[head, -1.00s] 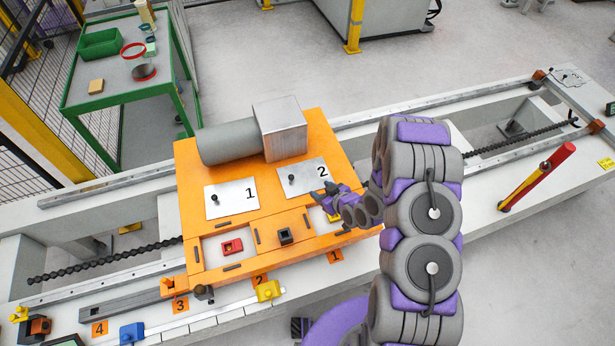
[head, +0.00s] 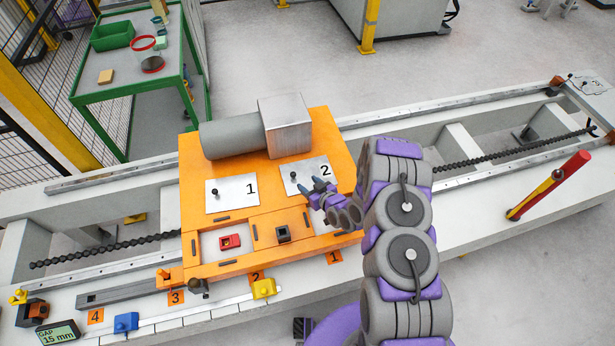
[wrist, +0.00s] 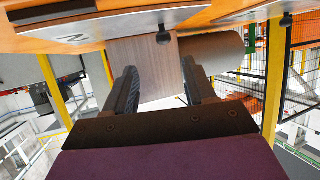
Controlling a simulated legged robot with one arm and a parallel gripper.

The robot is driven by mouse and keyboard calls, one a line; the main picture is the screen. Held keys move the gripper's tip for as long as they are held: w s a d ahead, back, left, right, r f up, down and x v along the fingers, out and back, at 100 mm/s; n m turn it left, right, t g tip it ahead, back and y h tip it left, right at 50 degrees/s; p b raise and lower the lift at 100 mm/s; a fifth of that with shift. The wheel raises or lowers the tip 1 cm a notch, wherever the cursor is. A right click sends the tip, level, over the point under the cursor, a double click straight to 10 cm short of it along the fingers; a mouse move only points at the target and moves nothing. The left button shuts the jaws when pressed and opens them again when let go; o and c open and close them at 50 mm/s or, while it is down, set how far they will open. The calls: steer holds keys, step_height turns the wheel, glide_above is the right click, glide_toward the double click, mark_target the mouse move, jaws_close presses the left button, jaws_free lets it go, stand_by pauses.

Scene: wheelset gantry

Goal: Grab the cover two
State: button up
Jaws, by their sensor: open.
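Cover two is a white plate marked "2" (head: 317,171) with a small dark knob (head: 294,175), lying on the orange carriage (head: 336,128). In the wrist view the plate (wrist: 110,24) shows upside down along the top, its dark knob (wrist: 163,37) hanging into view. My gripper (head: 310,190) is at the front edge of cover two, close to the knob. Its two fingers are apart with nothing between them. In the wrist view the gripper (wrist: 160,88) is below the knob in the picture, not touching it. My arm hides the right part of the carriage.
Cover one (head: 232,193) lies to the left. A metal block (head: 286,125) and grey cylinder (head: 230,138) stand behind the covers. Open pockets in front hold a red part (head: 230,242) and a dark square part (head: 283,234).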

mark_target(294, 174)
steer(key=x, duration=0.2)
steer(key=b+x, duration=0.1)
steer(key=x, duration=0.2)
steer(key=a+b+x, duration=0.1)
steer(key=x, duration=0.1)
steer(key=shift+s+a, duration=0.1)
steer(key=shift+s, duration=0.1)
steer(key=shift+w+f, duration=0.15)
steer(key=shift+w, duration=0.5)
steer(key=shift+a, duration=0.3)
steer(key=c, duration=0.4)
steer(key=shift+d, duration=0.3)
jaws_close()
